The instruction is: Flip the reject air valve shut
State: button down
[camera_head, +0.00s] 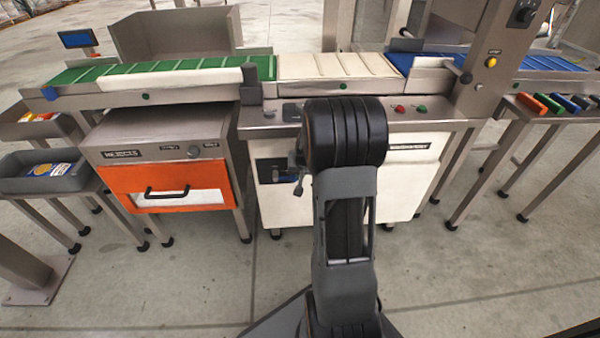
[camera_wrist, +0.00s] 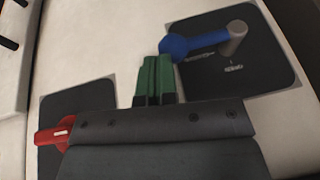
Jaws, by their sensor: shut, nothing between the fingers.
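A blue lever handle (camera_wrist: 203,41) with a rounded end sits on a grey pivot (camera_wrist: 236,33) on a black plate (camera_wrist: 262,70) in the wrist view. It looks like the air valve, but the small label beneath is too blurred to read. The handle points left from its pivot, tilted slightly down in the picture. My gripper (camera_wrist: 158,62) has its green fingers closed together and empty. Their tips are just beside the handle's rounded end; I cannot tell whether they touch. In the head view my arm hides most of this area.
A red switch (camera_wrist: 55,136) on another black plate is at left in the wrist view. The head view shows the orange-fronted rejects box (camera_head: 215,182), the conveyor with a green belt (camera_head: 135,68), and a control shelf (camera_head: 445,112). Open floor lies in front.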

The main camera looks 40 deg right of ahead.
jog(key=shift+r, duration=0.15)
jog(key=s+d+p+v, duration=0.1)
jog(key=d+p+v, duration=0.15)
jog(key=v, duration=0.45)
jog(key=d+p+v, duration=0.1)
jog(key=p+v, duration=0.3)
jog(key=v, duration=0.3)
jog(key=s+a+r+n+p, duration=0.2)
jog(key=s+a+r+p, duration=0.2)
jog(key=a+r+p, duration=0.3)
jog(key=s+a+r+n+p, duration=0.2)
jog(key=s+a+r+p, duration=0.2)
jog(key=a+r+p, duration=0.4)
jog(key=s+a+r+n+y+p, duration=0.1)
jog(key=s+a+r+p, duration=0.3)
jog(key=a+r+p, duration=0.4)
notch_tip(320, 180, up, 13)
jog(key=n+p, duration=0.1)
jog(key=p, duration=0.5)
jog(key=shift+a+n+g, duration=0.25)
jog(key=shift+n+g, duration=0.05)
jog(key=shift+g, duration=0.1)
jog(key=shift+d+f, duration=0.1)
